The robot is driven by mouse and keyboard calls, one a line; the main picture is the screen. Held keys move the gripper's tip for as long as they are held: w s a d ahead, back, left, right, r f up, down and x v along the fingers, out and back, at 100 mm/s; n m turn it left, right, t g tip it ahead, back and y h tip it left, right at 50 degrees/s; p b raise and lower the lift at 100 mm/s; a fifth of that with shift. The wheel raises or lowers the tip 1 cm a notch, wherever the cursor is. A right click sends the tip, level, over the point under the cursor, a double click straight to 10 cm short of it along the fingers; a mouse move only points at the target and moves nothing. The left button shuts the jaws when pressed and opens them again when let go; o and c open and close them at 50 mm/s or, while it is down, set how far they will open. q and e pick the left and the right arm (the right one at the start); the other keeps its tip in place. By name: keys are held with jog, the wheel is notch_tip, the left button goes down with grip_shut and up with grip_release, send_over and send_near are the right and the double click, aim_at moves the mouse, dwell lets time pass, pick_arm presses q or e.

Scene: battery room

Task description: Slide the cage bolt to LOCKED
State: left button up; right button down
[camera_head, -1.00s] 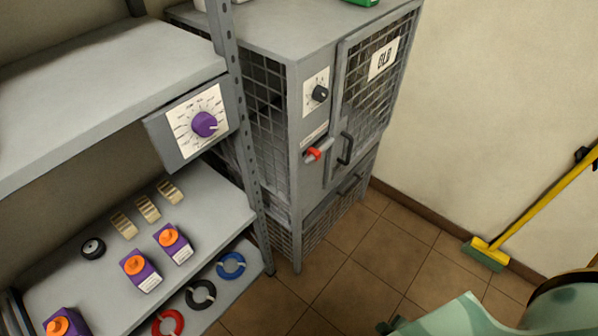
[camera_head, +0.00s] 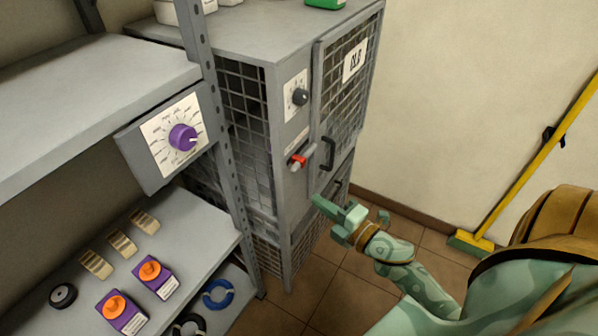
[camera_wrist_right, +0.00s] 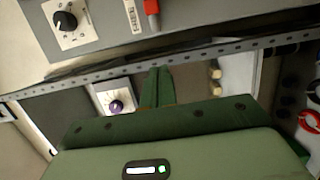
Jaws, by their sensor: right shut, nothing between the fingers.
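The cage bolt (camera_head: 299,160) has a red grip with a pale end. It sits on the grey front panel of the wire-mesh cage (camera_head: 282,195), left of a black door handle. Its red part also shows at the top edge of the right wrist view (camera_wrist_right: 152,8), beside a small white label (camera_wrist_right: 133,16) whose words I cannot read. My green right gripper (camera_head: 318,201) is shut and empty, below and slightly right of the bolt, apart from it. Its closed fingers (camera_wrist_right: 157,86) show in the wrist view. My left gripper is not in view.
A black knob (camera_head: 299,97) on a white plate sits above the bolt. The black door handle (camera_head: 328,154) is close to its right. A grey shelf upright (camera_head: 222,130) stands left of the cage. A yellow broom (camera_head: 540,157) leans at the right wall.

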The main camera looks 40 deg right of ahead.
aim_at(297, 161)
jog(key=w, duration=0.7)
jog(key=w+b, duration=0.1)
jog(key=w, duration=0.3)
jog(key=shift+d+f, duration=0.1)
jog(key=shift+d, duration=0.3)
jog(key=shift+w+d, duration=0.2)
jog(key=shift+d, duration=0.5)
jog(key=shift+d, duration=0.1)
jog(key=d, duration=0.1)
jog(key=w+d+b, duration=0.1)
jog(key=d, duration=0.1)
jog(key=w+d, duration=0.1)
jog(key=d, duration=0.1)
jog(key=shift+w+d+b, duration=0.2)
jog(key=shift+d+b, duration=0.05)
jog(key=shift+b, duration=0.1)
